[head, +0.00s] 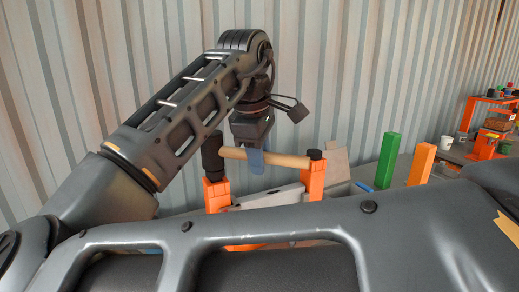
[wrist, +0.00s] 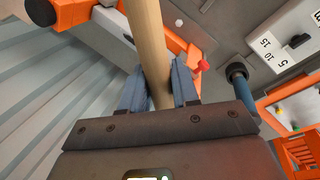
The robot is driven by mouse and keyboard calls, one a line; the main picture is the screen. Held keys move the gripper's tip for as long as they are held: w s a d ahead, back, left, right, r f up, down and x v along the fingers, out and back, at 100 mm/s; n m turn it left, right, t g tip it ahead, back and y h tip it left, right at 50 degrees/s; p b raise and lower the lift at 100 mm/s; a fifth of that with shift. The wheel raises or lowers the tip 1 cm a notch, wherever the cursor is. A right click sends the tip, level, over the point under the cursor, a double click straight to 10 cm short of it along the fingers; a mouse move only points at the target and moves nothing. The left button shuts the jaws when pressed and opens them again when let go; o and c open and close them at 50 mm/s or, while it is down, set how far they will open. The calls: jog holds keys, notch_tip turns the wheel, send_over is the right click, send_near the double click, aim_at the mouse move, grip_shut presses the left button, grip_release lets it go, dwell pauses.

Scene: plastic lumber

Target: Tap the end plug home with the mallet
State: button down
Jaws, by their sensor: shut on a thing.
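The mallet has a pale wooden handle (head: 285,159) and a black head (head: 211,157). My gripper (head: 257,162) is shut on the handle, its blue fingers on either side of it. In the wrist view the handle (wrist: 148,40) runs between the fingers (wrist: 158,78) and out of the top edge. In the head view the mallet head appears just above an orange upright (head: 216,194); I cannot tell whether they touch. A small black cap (head: 315,154) tops a second orange upright (head: 315,180) near the handle's right end. I cannot tell whether it is the end plug.
A grey bar (head: 268,197) spans between the orange uprights. A green post (head: 387,160) and an orange post (head: 421,164) stand to the right. An orange shelf with small items (head: 490,125) is further right. A corrugated wall (head: 340,60) closes off the back.

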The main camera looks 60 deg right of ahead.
jog(key=shift+f, duration=0.2)
jog(key=shift+p, duration=0.3)
jog(key=shift+f, duration=0.3)
notch_tip(320, 180, up, 4)
jog(key=p, duration=0.4)
jog(key=shift+r, duration=0.1)
jog(key=shift+s+f, duration=0.1)
jog(key=shift+f, duration=0.15)
dwell(0.3)
